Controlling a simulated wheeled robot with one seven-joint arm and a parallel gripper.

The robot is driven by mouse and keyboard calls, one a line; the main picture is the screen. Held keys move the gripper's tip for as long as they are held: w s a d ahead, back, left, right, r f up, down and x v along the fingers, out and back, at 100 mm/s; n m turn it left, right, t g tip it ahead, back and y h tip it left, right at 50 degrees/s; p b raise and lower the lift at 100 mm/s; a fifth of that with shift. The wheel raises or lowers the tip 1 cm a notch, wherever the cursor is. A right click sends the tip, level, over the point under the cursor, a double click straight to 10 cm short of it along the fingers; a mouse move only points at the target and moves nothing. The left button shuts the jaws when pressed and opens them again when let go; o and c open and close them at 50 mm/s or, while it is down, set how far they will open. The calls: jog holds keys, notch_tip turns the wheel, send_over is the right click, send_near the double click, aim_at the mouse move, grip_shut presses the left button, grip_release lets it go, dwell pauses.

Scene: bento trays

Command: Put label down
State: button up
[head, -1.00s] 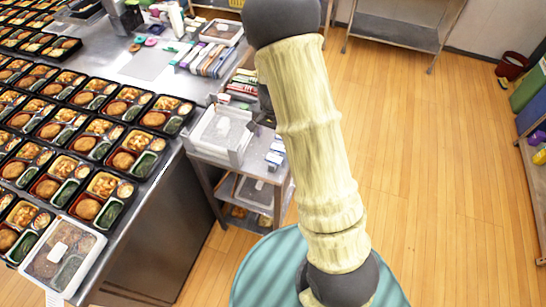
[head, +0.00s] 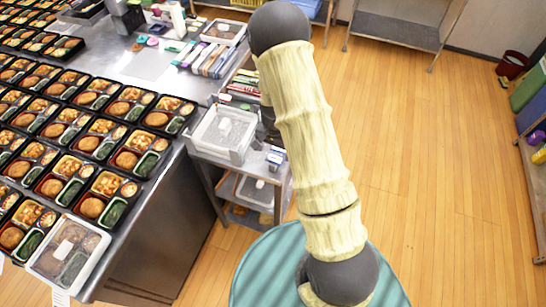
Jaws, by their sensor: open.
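A clear-lidded container (head: 205,138) sits on the small side stand, left of my arm. A small white label (head: 224,124) appears to lie flat on its lid. A lidded bento (head: 93,243) at the counter's near left corner bears another small white label (head: 63,250). A white printed tag (head: 60,298) hangs at the counter edge below it. My arm's pale links cross the middle of the view. A dark part of my wrist shows just right of the container, apart from the label. My gripper's fingers are hidden behind the arm.
Rows of open bento trays (head: 92,145) fill the steel counter on the left. Several boxes and pens (head: 210,60) lie at its far end. The side stand (head: 205,178) has lower shelves with containers. The wooden floor (head: 440,170) on the right is clear.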

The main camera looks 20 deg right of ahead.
aim_at(274, 159)
jog(key=shift+f, duration=1.2)
jog(key=shift+f, duration=0.25)
jog(key=c, duration=1.1)
jog(key=shift+r, duration=0.15)
jog(key=shift+c, duration=0.2)
jog(key=shift+r+p, duration=0.25)
jog(key=shift+p, duration=0.05)
notch_tip(274, 159, up, 10)
jog(key=b, duration=0.2)
jog(key=shift+b, duration=0.3)
